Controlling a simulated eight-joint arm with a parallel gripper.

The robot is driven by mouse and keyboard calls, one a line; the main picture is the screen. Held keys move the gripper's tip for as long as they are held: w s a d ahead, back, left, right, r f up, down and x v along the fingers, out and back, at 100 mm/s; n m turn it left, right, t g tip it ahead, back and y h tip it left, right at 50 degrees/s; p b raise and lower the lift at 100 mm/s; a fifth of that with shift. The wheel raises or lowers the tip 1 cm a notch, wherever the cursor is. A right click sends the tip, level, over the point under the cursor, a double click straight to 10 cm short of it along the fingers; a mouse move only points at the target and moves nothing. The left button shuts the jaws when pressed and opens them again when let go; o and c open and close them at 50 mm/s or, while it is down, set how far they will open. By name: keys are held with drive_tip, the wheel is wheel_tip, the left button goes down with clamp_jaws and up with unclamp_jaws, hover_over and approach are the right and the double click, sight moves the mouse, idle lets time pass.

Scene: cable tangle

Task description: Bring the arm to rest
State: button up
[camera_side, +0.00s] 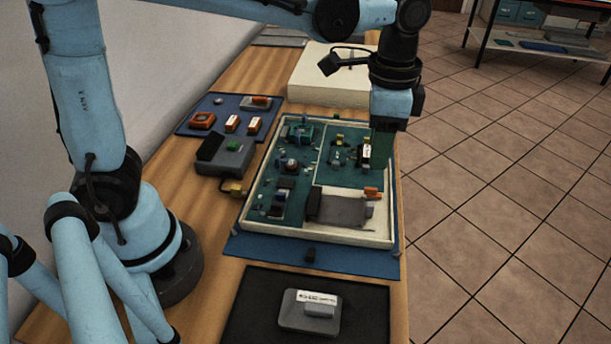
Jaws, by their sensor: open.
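My gripper (383,148) hangs from my arm over the right side of a shallow cream tray (243,223), pointing down. It is open. Its fingertips are small and dark against the green boards, so I cannot tell how far they are above the parts there. I see nothing held in it. The tray holds green circuit boards (265,186) with several small components and a grey block (343,210) at its front right. No cable tangle can be clearly made out.
A blue mat (246,246) lies under the tray. A grey box (224,158) and a dark blue mat (183,127) with orange parts sit left. A black mat (252,303) with a grey device (309,312) is in front. A cream box (308,85) stands behind.

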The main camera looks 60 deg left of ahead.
drive_tip(key=s+a+f+n+t, duration=0.1)
drive_tip(key=s+a+n+t, duration=0.6)
drive_tip(key=a, duration=0.5)
drive_tip(key=shift+s+a+f+n, duration=0.2)
drive_tip(key=shift+f+n, duration=0.2)
drive_tip(key=shift+n, duration=0.6)
